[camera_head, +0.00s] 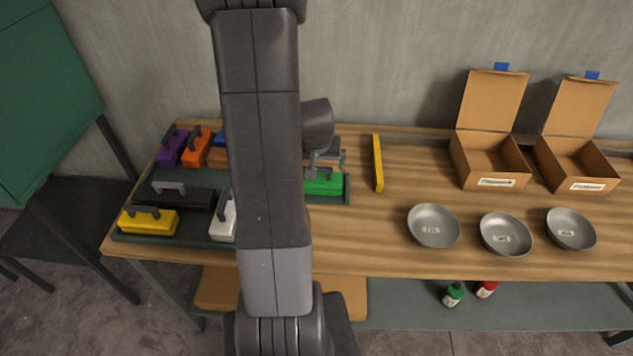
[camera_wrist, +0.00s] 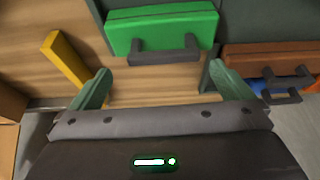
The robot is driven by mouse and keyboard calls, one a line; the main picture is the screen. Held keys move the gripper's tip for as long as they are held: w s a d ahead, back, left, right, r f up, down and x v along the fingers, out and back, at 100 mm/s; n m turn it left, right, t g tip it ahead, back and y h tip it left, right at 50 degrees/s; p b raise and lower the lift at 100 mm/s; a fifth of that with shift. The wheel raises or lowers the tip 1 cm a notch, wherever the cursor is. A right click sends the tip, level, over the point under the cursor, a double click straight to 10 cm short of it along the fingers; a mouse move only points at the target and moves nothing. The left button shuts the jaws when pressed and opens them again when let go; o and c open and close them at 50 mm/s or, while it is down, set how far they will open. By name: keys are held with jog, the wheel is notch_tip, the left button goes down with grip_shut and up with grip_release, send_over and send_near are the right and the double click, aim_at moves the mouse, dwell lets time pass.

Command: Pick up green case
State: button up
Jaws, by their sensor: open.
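The green case (camera_head: 323,184) sits at the right end of the dark tray (camera_head: 188,183) on the wooden table, partly hidden by my arm and gripper. In the wrist view the green case (camera_wrist: 165,28) is ahead of my gripper, with its dark grey handle (camera_wrist: 164,52) on the near side. My gripper (camera_head: 327,158) is just above the case in the head view. In the wrist view my gripper (camera_wrist: 157,82) has its two green fingers spread wide. The handle lies beyond the fingertips, roughly centred between them, and nothing is held.
Purple (camera_head: 172,147), orange (camera_head: 197,149), black (camera_head: 185,197), yellow (camera_head: 149,221) and white (camera_head: 223,216) cases share the tray. A brown case (camera_wrist: 266,58) is close to the right finger. A yellow bar (camera_head: 378,163) stands right of the tray, then bowls (camera_head: 433,226) and open boxes (camera_head: 489,160).

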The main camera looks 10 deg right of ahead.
jog(key=shift+a+x, duration=0.15)
jog(key=shift+x, duration=1.15)
jog(key=shift+a+x, duration=0.1)
jog(key=shift+x, duration=1.15)
jog(key=shift+c, duration=0.2)
jog(key=c, duration=1.4)
